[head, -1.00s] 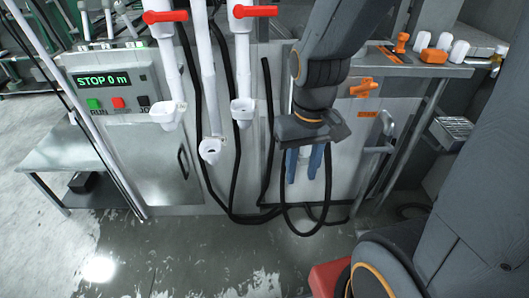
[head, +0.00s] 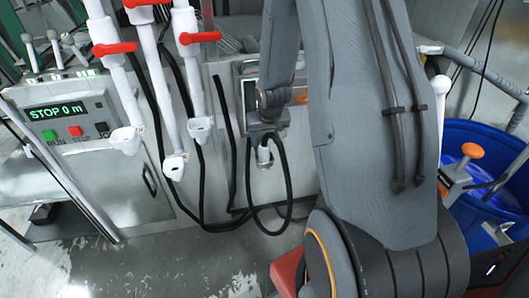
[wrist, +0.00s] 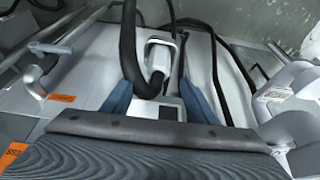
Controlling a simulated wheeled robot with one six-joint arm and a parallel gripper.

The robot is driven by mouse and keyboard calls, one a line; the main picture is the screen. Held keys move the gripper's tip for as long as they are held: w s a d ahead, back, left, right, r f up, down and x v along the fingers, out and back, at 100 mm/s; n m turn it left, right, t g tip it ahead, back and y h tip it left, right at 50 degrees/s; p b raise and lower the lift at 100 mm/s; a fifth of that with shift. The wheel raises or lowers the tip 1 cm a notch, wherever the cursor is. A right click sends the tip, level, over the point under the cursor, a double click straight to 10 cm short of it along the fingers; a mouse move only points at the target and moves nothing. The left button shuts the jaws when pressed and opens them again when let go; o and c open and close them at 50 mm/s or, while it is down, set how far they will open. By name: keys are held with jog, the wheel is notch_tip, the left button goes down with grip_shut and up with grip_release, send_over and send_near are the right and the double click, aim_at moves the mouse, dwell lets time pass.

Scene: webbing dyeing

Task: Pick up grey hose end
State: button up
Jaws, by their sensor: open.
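A pale grey fitting (wrist: 160,48), which looks like the grey hose end, sits between and just beyond the fingertips in the wrist view. It also shows below the gripper body in the head view (head: 264,155). My gripper (wrist: 157,84) is open, with a blue finger on each side of the fitting and nothing clamped. A black hose (wrist: 128,40) loops down between the fingers and partly covers the fitting. Whether either finger touches it, I cannot tell. In the head view my gripper (head: 267,135) is in front of the cabinet, its fingers hardly visible.
Several white pipes with red handles (head: 115,48) and cup ends (head: 127,140) hang to the left. A control panel (head: 70,120) reads STOP 0 m. A blue barrel (head: 463,135) stands at right. Black hoses (head: 205,222) hang near the wet floor.

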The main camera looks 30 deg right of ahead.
aim_at(264, 146)
jog(key=x, duration=0.2)
jog(key=shift+w+d+f+b, duration=0.1)
jog(key=shift+f+b, duration=0.2)
jog(key=shift+f, duration=0.05)
jog(key=shift+p+x, duration=0.55)
jog(key=shift+x, duration=1.95)
jog(key=c, duration=1.3)
